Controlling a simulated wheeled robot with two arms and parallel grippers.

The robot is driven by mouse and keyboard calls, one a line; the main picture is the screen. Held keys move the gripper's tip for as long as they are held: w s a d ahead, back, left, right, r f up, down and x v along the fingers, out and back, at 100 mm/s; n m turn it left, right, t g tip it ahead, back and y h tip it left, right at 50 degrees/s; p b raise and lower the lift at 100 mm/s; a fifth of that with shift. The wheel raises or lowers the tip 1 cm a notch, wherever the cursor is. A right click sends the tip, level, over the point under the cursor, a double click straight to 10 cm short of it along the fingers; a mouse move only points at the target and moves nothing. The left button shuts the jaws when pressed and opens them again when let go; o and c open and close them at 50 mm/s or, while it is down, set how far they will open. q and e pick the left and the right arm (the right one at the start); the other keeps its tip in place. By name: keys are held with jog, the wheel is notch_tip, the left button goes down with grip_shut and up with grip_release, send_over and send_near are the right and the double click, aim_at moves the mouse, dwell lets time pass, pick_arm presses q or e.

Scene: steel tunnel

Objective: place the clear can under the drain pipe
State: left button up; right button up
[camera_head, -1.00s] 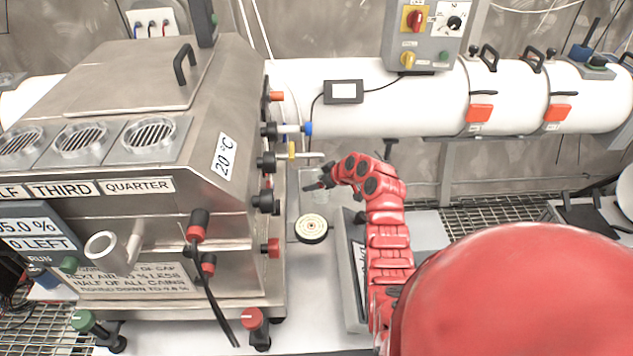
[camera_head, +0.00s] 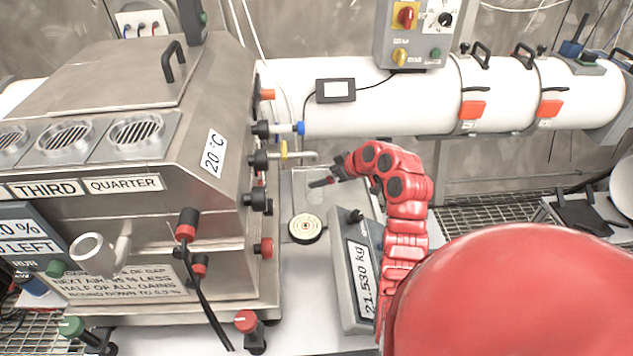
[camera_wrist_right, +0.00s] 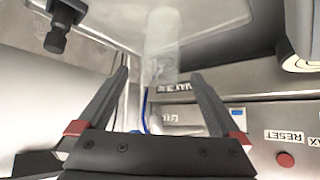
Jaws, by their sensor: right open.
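The clear can (camera_head: 314,191) is a small see-through cylinder standing upright on a pale plate (camera_head: 297,180) beside the steel machine. It also shows in the right wrist view (camera_wrist_right: 162,45), ahead of the fingers. A thin pipe with a yellow handle (camera_head: 299,155), which looks like the drain pipe, sticks out from the machine. Its end shows just above the can in the head picture; exact alignment is hard to tell. My right gripper (camera_head: 326,181) is open and just right of the can. In the wrist view the can lies beyond its fingertips (camera_wrist_right: 163,82), apparently ungripped. My left gripper is out of view.
A round target-like disc (camera_head: 305,228) lies in front of the can. A grey scale display reading 21.530 kg (camera_head: 359,275) stands to the right, beside my right arm. Black and red knobs (camera_head: 257,199) jut from the machine's side. A white horizontal tube (camera_head: 390,95) runs behind.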

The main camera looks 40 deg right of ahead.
jog(key=shift+v, duration=1.55)
